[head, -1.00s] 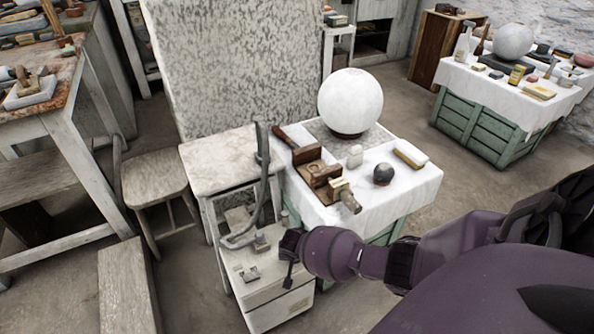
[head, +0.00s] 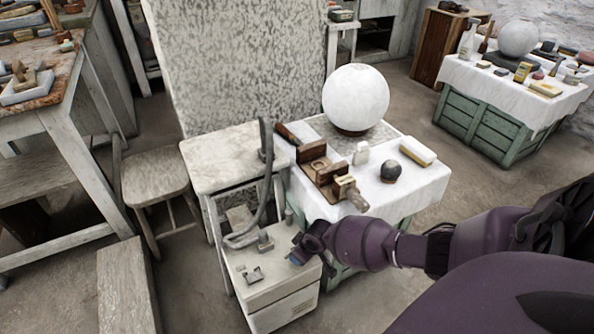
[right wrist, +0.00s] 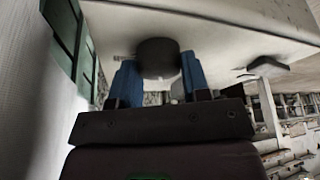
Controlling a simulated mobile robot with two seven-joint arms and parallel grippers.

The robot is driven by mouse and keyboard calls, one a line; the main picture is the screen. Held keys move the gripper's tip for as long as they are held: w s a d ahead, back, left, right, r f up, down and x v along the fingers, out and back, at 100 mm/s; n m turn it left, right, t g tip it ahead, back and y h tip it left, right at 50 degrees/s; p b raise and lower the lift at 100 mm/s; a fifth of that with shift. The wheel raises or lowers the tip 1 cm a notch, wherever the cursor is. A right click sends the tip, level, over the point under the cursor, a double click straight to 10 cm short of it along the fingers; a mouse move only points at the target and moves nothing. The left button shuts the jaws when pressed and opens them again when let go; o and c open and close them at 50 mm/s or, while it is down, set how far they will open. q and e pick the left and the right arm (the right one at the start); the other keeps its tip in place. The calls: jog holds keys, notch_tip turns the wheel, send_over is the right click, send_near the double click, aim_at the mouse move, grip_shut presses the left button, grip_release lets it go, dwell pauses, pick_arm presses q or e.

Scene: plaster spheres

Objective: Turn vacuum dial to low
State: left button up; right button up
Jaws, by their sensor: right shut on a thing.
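The vacuum (head: 285,311) is a pale box on the floor with a grey hose (head: 268,190) rising from its top. The dial (right wrist: 158,57) is a dark round knob on the vacuum's pale face in the right wrist view. My right gripper (head: 297,257) is at the right edge of the vacuum's top in the head view and hides the dial there. In the right wrist view, the blue fingers of my right gripper (right wrist: 160,78) sit on both sides of the dial, closed on it. The dial's markings cannot be read. My left gripper is not in view.
A small metal fitting (head: 253,275) lies on the vacuum's top. A dark lever-like part (right wrist: 267,66) shows beside the dial. A cloth-covered table (head: 425,190) with a white sphere (head: 356,97) stands behind.

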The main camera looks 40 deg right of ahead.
jog(key=shift+s+f+n+y+b, duration=0.4)
jog(key=shift+f+n+b, duration=0.2)
jog(key=shift+n, duration=0.4)
jog(key=shift+d+n+g+b, duration=0.1)
jog(key=shift+n+g+b, duration=0.2)
jog(key=shift+n+b, duration=0.45)
jog(key=shift+w+r+n+g+y+b, duration=0.1)
jog(key=shift+r+n+g+y+b, duration=0.15)
jog(key=shift+n+y+b, duration=0.6)
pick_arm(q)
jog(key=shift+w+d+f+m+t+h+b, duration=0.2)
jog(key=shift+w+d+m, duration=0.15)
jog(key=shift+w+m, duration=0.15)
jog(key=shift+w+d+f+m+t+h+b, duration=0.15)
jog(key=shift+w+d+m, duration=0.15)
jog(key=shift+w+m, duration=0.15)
pick_arm(e)
jog(key=shift+w+r+n, duration=0.1)
jog(key=shift+n, duration=0.6)
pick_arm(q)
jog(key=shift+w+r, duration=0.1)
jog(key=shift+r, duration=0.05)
pick_arm(e)
jog(key=shift+r, duration=0.1)
jog(key=o, duration=0.9)
jog(key=shift+w, duration=0.1)
jog(key=shift+r, duration=0.1)
jog(key=shift+w, duration=0.1)
